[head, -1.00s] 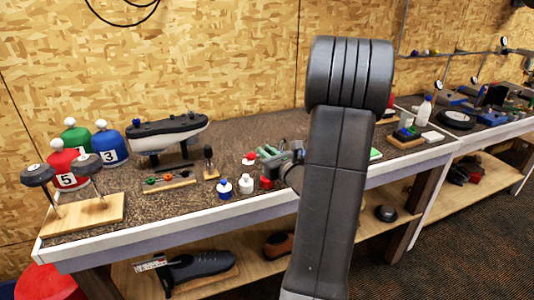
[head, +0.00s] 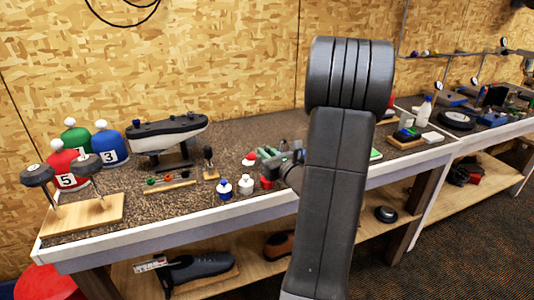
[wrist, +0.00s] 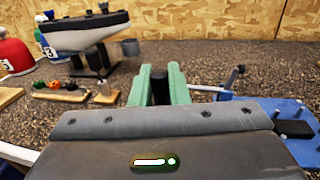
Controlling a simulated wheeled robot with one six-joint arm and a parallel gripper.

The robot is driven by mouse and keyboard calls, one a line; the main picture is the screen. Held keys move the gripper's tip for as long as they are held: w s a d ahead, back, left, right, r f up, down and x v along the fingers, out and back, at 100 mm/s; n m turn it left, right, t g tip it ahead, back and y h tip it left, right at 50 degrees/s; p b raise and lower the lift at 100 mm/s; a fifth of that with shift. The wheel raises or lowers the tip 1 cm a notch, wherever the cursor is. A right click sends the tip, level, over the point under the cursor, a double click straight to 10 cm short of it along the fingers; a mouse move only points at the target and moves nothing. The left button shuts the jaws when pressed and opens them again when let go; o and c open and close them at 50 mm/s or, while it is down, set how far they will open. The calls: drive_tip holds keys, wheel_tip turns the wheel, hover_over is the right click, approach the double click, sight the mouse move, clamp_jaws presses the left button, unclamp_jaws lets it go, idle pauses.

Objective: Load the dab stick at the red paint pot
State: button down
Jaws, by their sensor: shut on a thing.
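My gripper (head: 270,154) is at the right part of the near bench, partly hidden behind my arm in the head view. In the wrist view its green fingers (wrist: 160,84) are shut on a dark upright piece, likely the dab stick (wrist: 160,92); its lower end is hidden. The red paint pot (head: 267,182) stands near the bench's front edge, just below my gripper in the head view. I cannot tell whether the stick touches it. The pot is not visible in the wrist view.
A small wooden stand with a dark handle (head: 208,155) is farther left. A blue holder (wrist: 290,123) lies at right in the wrist view.

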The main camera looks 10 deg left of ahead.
drive_tip(key=shift+r+p, duration=2.25)
drive_tip(key=shift+r, duration=1.25)
drive_tip(key=shift+f, duration=0.1)
